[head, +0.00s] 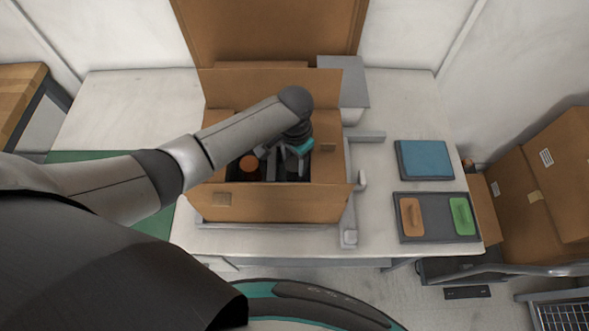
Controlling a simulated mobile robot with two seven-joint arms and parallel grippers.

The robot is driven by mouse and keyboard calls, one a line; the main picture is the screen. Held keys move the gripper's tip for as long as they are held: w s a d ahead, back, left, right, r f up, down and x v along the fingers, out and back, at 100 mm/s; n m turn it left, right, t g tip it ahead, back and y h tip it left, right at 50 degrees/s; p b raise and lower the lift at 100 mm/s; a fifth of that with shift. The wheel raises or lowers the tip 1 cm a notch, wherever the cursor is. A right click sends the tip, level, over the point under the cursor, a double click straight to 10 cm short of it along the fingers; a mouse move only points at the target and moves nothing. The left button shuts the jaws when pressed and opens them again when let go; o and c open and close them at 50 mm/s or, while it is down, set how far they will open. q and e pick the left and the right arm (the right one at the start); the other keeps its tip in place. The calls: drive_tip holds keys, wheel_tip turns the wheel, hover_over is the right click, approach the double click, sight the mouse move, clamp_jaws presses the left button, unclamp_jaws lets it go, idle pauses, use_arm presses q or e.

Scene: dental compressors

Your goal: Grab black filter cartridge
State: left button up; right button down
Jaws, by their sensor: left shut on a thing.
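An open cardboard box (285,203) stands on the white table, with its flaps up. My left arm reaches in from the left over the box. My left gripper (293,168) points down into the box and is shut on a dark thing, likely a black filter cartridge. The fingertips and most of the held thing are hidden or too small to make out. Inside the box, dark contents and a round orange-brown part (249,163) show to the left of the gripper. My right gripper is not in view.
A grey frame (350,215) runs along the box's right side. To the right lie a blue pad (425,159) and a dark tray (437,235) with an orange and a green piece. Large cardboard boxes (545,190) stand at the far right. The table's left back is clear.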

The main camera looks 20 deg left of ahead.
use_arm(q)
clamp_jaws()
drive_tip(key=shift+r, duration=0.1)
idle(0.3)
